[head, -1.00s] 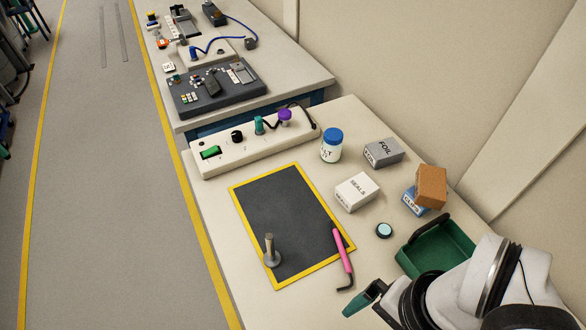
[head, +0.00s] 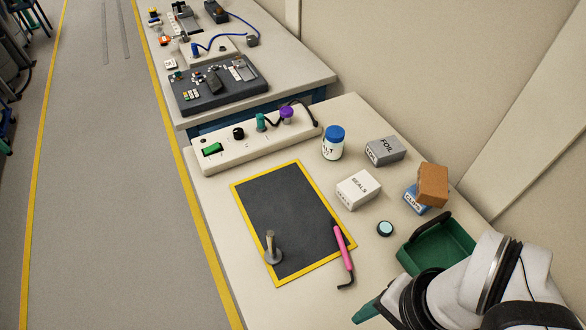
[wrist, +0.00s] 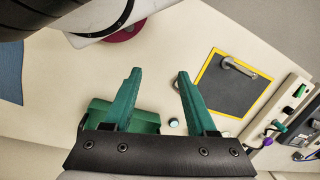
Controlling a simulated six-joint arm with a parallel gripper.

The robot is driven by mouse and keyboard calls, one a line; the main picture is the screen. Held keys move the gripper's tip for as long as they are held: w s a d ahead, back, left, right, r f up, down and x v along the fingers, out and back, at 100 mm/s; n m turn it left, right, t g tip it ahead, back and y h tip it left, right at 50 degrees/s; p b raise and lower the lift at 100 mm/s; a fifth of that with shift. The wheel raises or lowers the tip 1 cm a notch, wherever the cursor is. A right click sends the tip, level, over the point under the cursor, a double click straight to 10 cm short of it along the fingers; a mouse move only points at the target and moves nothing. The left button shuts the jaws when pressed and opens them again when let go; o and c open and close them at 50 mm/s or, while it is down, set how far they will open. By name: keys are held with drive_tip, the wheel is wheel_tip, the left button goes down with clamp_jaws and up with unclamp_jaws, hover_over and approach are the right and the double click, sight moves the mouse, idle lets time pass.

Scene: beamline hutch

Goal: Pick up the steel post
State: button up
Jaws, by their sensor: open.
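The steel post (head: 271,245) stands upright on a round base near the front-left corner of the dark mat (head: 285,205) with a yellow border. In the wrist view the post (wrist: 238,67) shows on the mat, right of and beyond my fingers. My gripper (wrist: 158,74) is open, with its two green fingers apart and nothing between them. In the head view only part of my gripper (head: 370,312) shows at the bottom edge, right of the mat and apart from the post.
A pink-handled hex key (head: 342,250) lies across the mat's right edge. A green tray (head: 447,245), a small round disc (head: 385,228), a SEALS box (head: 359,189), a FOIL box (head: 385,151) and a brown box (head: 432,185) stand to the right.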

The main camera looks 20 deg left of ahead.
drive_tip(key=n+g, duration=0.1)
drive_tip(key=m+t+h, duration=0.3)
drive_tip(key=m+t, duration=1.6)
drive_tip(key=m, duration=1.3)
approach(270, 249)
drive_tip(key=shift+y, duration=0.3)
drive_tip(key=w, duration=1.1)
drive_tip(key=shift+d+f, duration=0.1)
drive_tip(key=shift+d, duration=0.3)
clamp_jaws()
